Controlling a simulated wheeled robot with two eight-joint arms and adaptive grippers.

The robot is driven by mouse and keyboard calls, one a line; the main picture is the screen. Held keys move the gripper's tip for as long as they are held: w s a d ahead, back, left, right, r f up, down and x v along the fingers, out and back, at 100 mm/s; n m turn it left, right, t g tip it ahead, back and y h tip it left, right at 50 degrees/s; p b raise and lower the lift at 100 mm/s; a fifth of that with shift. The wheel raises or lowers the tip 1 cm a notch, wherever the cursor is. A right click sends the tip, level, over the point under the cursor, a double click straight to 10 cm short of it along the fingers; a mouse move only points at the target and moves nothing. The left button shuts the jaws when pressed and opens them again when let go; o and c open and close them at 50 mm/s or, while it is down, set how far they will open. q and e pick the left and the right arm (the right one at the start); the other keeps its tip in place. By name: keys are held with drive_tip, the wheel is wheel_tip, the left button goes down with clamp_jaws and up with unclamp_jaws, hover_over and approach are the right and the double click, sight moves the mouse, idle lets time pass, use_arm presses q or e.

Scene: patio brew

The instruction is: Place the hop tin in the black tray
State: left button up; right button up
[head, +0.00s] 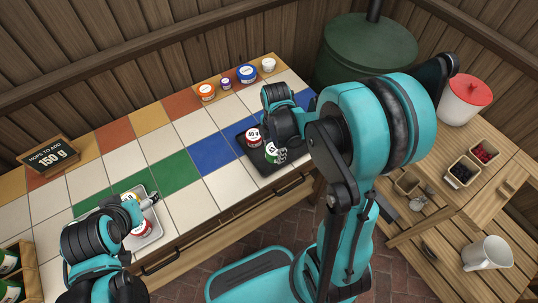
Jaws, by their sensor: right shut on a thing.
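The black tray (240,139) lies on the tiled counter, below and left of my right arm. A red-and-white hop tin (253,136) marked with a gram label stands in it. My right gripper (280,153) reaches down over the tray and is shut on a green-and-white tin (271,152), partly hidden by the fingers; whether that tin touches the tray floor I cannot tell. My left gripper (152,200) is over a light grey tray (153,238) at the lower left. Another red-and-white tin (143,229) lies in that tray, partly covered; the left finger opening is unclear.
A sign (47,157) reads "HOPS TO ADD 150 g". Orange (206,91) and blue (246,73) lidded tubs line the counter's back.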

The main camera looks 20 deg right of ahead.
sight(268, 148)
drive_tip(key=w+f, duration=0.1)
drive_tip(key=w+a+f, duration=0.1)
drive_tip(key=shift+w+a+b, duration=0.1)
drive_tip(key=shift+w+b, duration=0.25)
drive_tip(key=shift+f+b, duration=1)
drive_tip(key=shift+f, duration=0.9)
drive_tip(key=shift+f, duration=0.15)
drive_tip(key=o, duration=1.2)
drive_tip(key=shift+c, duration=0.2)
